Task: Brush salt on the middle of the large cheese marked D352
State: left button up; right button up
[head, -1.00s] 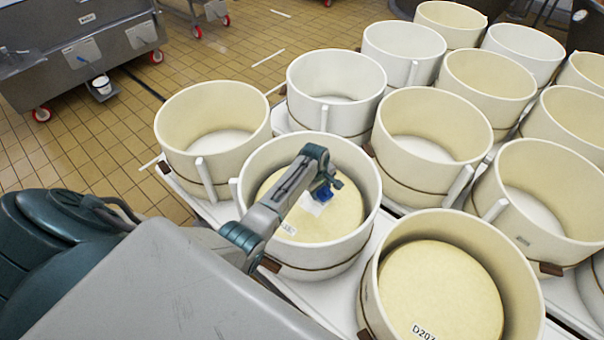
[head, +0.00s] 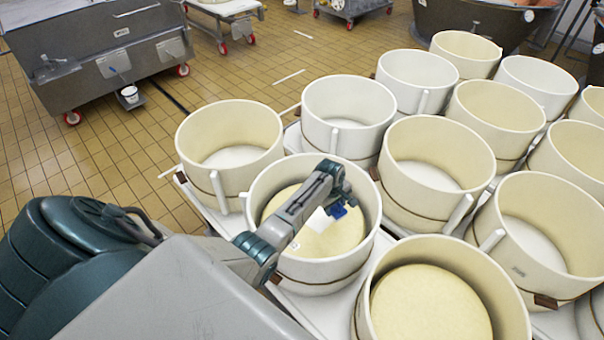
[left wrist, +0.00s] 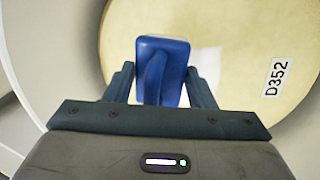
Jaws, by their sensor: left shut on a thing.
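The large round yellow cheese (head: 345,241) lies in a cream vat (head: 264,185) just right of my left forearm. In the left wrist view the cheese (left wrist: 240,30) carries a white label (left wrist: 276,78) reading D352. My left gripper (left wrist: 162,85) is shut on a blue brush (left wrist: 166,60) above this cheese; whether it touches the cheese I cannot tell. The blue brush also shows small in the head view (head: 338,210). A white patch (head: 319,221) shows on the cheese beside the brush. My right gripper is not in view.
A second vat in front (head: 516,312) holds another yellow cheese (head: 430,310). Several empty-looking vats stand close around on white carts. Tiled floor is clear between.

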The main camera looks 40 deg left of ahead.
pick_arm(q)
notch_tip(320, 180, up, 3)
jog(key=shift+d+f+p, duration=0.1)
jog(key=shift+f+p, duration=0.1)
jog(key=shift+p, duration=0.6)
jog(key=shift+r, duration=0.1)
dwell(0.3)
